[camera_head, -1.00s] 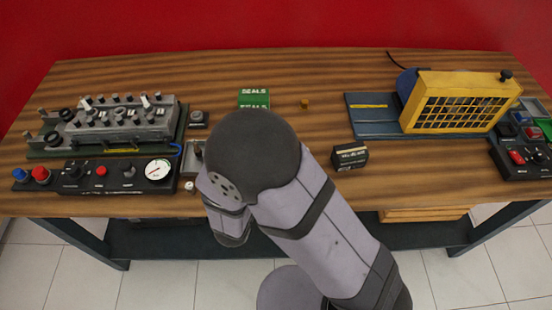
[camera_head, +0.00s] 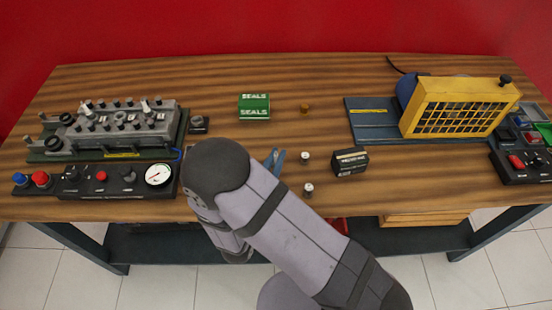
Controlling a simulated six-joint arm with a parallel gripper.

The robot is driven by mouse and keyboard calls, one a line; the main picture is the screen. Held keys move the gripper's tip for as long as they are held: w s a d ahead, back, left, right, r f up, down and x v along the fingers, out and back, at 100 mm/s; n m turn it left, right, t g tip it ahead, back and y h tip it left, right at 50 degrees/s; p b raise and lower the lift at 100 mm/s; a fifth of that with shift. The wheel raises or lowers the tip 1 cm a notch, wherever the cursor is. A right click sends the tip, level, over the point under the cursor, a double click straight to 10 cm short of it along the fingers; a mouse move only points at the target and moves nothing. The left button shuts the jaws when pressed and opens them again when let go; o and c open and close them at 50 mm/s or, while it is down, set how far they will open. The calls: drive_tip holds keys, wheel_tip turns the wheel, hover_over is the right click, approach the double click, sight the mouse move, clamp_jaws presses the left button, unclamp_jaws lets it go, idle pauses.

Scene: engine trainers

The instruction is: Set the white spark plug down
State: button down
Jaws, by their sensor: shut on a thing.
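My gripper is hidden behind my own arm, so neither its fingers nor anything held in them shows. No white spark plug can be made out for certain. Two small pale-topped cylinders, a far one (camera_head: 305,157) and a near one (camera_head: 308,188), stand on the wooden bench (camera_head: 330,75) just right of my arm. They are too small to tell whether either is a spark plug.
An engine-head trainer (camera_head: 125,122) and a gauge panel (camera_head: 100,178) stand at left. Blue-handled pliers (camera_head: 277,158), a green SEALS box (camera_head: 254,107) and a dark box (camera_head: 350,161) lie mid-bench. A yellow-framed radiator unit (camera_head: 460,107) stands right. The back middle is mostly clear.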

drive_tip(key=shift+f, duration=0.25)
drive_tip(key=shift+f, duration=0.3)
drive_tip(key=c, duration=1.8)
unclamp_jaws()
drive_tip(key=shift+r, duration=0.1)
drive_tip(key=shift+c, duration=0.2)
drive_tip(key=b+v, duration=0.2)
drive_tip(key=v, duration=0.4)
drive_tip(key=shift+w+a, duration=0.1)
drive_tip(key=shift+w, duration=0.05)
drive_tip(key=shift+o, duration=0.5)
drive_tip(key=shift+b+v, duration=0.4)
drive_tip(key=shift+v, duration=0.35)
